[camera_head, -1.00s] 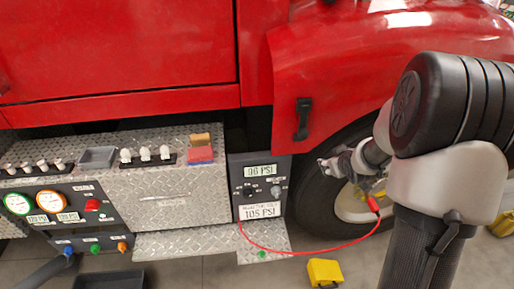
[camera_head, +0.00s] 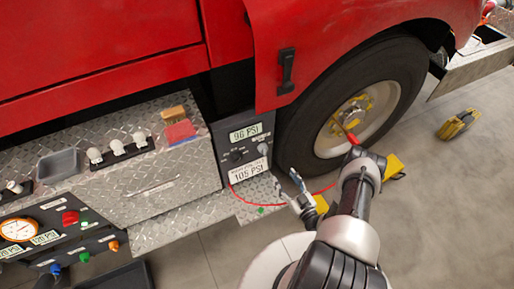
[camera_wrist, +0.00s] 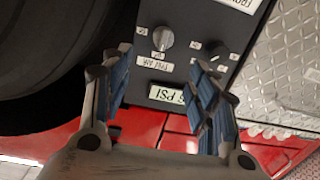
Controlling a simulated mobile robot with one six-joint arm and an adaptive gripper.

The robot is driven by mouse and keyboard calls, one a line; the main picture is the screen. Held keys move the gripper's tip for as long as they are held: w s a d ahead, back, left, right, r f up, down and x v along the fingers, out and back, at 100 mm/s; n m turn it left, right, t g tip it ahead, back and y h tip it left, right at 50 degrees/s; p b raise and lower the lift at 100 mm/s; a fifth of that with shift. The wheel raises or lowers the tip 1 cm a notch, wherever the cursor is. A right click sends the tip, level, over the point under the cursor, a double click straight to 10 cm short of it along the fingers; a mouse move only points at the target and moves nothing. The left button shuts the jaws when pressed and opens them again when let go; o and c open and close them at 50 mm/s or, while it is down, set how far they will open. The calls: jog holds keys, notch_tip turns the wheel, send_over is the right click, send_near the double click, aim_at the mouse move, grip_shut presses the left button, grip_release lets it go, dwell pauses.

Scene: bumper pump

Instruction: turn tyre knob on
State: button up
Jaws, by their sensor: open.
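The dark control panel (camera_head: 228,165) stands beside the front tyre, with a 96 PSI display (camera_head: 245,132) and a 105 PSI plate (camera_head: 249,171). A light grey knob (camera_head: 263,148) is on its right side. In the wrist view, which sees the panel upside down, the grey knob (camera_wrist: 163,37) has a small label beside it, seemingly about tyre air. A darker knob (camera_wrist: 214,50) sits to its right there. My gripper (camera_head: 287,186) is in front of the panel, low and right. Its blue-padded fingers (camera_wrist: 163,60) are open and empty, apart from the knob.
The tyre (camera_head: 300,125) rises close to the panel's right. A red cable (camera_head: 318,191) runs from the panel to the wheel hub (camera_head: 350,118). The diamond-plate step (camera_head: 185,218) lies below. Yellow chocks (camera_head: 455,124) stand on the floor.

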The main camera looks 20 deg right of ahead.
aim_at(266, 152)
jog(key=w+b, duration=0.1)
jog(key=w, duration=0.4)
jog(key=w+a+b, duration=0.1)
jog(key=w+b, duration=0.1)
jog(key=w, duration=0.4)
jog(key=w+b, duration=0.1)
jog(key=w, duration=0.4)
jog(key=shift+w+a+f, duration=0.15)
jog(key=shift+w+a, duration=0.05)
jog(key=shift+a, duration=0.05)
jog(key=shift+c, duration=0.5)
jog(key=c, duration=0.9)
